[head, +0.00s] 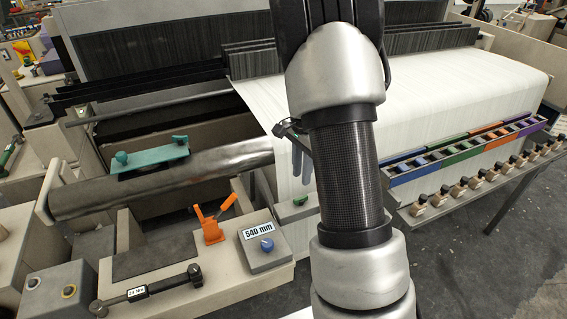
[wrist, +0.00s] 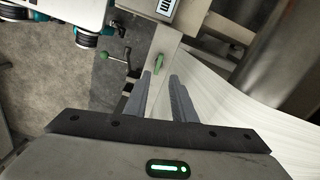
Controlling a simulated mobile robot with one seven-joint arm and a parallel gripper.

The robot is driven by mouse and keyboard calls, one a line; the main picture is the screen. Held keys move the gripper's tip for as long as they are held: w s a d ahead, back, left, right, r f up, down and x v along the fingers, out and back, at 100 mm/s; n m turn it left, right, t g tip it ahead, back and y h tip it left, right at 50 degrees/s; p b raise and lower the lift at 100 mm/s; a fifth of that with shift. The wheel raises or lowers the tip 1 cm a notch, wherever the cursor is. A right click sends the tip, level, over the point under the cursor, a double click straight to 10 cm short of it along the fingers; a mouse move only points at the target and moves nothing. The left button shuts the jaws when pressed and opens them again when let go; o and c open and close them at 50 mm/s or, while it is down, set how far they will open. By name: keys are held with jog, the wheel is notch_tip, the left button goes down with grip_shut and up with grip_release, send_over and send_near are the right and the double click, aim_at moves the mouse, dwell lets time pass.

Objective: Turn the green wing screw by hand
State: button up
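The green wing screw (wrist: 159,63) shows in the wrist view just beyond my fingertips, on a narrow pale beige surface. In the head view a small green part, apparently the same screw (head: 300,200), sits on a beige block left of my arm. My gripper (wrist: 160,78) is open, with a clear gap between its two grey fingers and nothing between them. The screw lines up with this gap but appears apart from the fingers. In the head view my gripper (head: 302,164) is partly hidden behind my arm, above the white cloth.
A "540 mm" box with a blue knob (head: 266,244) and an orange lever (head: 212,232) stand left of the screw. A green-ball lever (wrist: 117,58) is near the screw in the wrist view. White cloth (wrist: 228,105) runs close on the right.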

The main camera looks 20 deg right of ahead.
jog(key=shift+s+f+b, duration=0.15)
jog(key=shift+f+b, duration=0.35)
jog(key=shift+f, duration=0.2)
notch_tip(320, 180, down, 7)
jog(key=b, duration=0.5)
jog(key=shift+f, duration=0.1)
jog(key=shift+r, duration=0.4)
jog(key=shift+f, duration=0.1)
grip_shut()
